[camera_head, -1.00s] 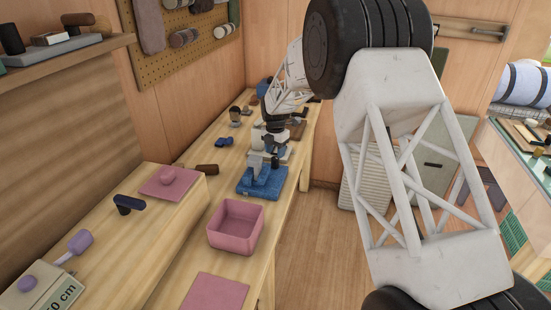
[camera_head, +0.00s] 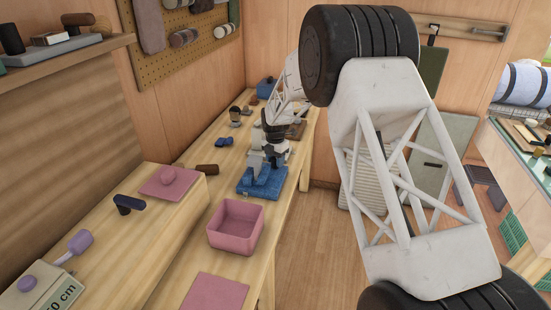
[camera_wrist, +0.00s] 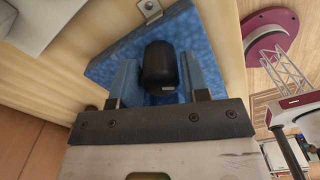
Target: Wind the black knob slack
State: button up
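The black knob (camera_wrist: 160,68) shows in the wrist view, in front of a blue base plate (camera_wrist: 110,68). My gripper (camera_wrist: 160,78) has its two fingers apart, one on each side of the knob. Whether they press on it or leave a thin gap cannot be made out. In the head view my gripper (camera_head: 275,153) is low over the blue base (camera_head: 262,184), beside a pale grey block on it. The knob cannot be told apart from the gripper there.
A pink open box (camera_head: 236,228) stands on the bench in front of the blue base. A wooden-handled tool (camera_head: 205,169), a small blue item (camera_head: 224,141) and a dark-headed piece (camera_head: 235,116) lie nearby. A pegboard wall (camera_head: 185,55) runs behind the bench.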

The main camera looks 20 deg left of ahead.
jog(key=c, duration=0.7)
jog(key=shift+o, duration=0.2)
jog(key=shift+n, duration=4)
jog(key=o, duration=0.9)
